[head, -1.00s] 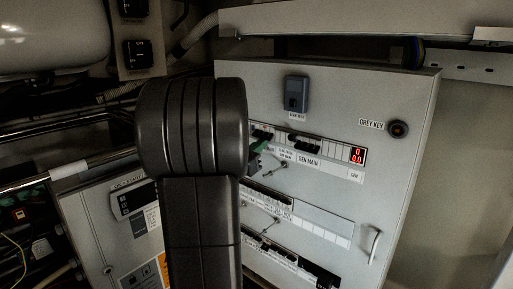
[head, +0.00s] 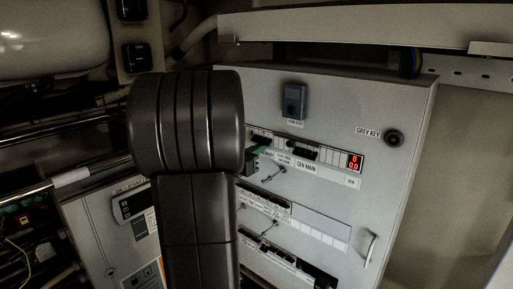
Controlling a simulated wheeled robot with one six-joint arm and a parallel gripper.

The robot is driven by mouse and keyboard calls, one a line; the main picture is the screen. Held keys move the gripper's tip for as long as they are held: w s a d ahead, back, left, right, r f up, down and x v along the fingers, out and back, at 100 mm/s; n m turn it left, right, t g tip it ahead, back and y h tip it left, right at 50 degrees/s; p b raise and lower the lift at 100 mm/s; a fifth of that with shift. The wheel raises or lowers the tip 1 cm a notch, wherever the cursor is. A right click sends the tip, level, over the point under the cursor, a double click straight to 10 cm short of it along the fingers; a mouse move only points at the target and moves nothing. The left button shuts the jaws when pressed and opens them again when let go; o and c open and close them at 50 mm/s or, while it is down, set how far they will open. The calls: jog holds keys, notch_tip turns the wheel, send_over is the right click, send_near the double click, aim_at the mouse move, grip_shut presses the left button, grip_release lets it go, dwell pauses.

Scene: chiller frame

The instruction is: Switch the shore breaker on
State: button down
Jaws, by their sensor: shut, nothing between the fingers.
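The grey panel (head: 340,105) carries an upper row of breakers. A dark breaker group (head: 263,140) shows just right of my arm; its small label (head: 284,160) is too blurred to read, and I cannot tell its lever position. Another dark breaker group (head: 304,153) sits above the GEN MAIN label (head: 306,165). A small green and dark piece at the arm's right edge appears to be the tip of my gripper (head: 256,152). It looks shut and empty, just below the left breaker group; contact cannot be told. My black arm hides the rest of the gripper and the row's left end.
A red display (head: 355,162) ends the row. The GREY KEY switch (head: 394,138) is at the upper right, a blue-grey box (head: 294,100) above the row. Lower breaker rows (head: 268,245) and a door handle (head: 370,249) are below. A white tank (head: 50,38) is at upper left.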

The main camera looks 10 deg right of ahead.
jog(key=shift+a+r+g+y+p, duration=0.15)
jog(key=shift+r+g+y+p, duration=0.2)
jog(key=shift+p, duration=0.45)
jog(key=p, duration=0.1)
jog(key=r+g+y+p, duration=0.1)
jog(key=p, duration=0.1)
jog(key=shift+s+a+r+y, duration=0.2)
jog(key=shift+s+y, duration=0.05)
jog(key=shift+r, duration=0.15)
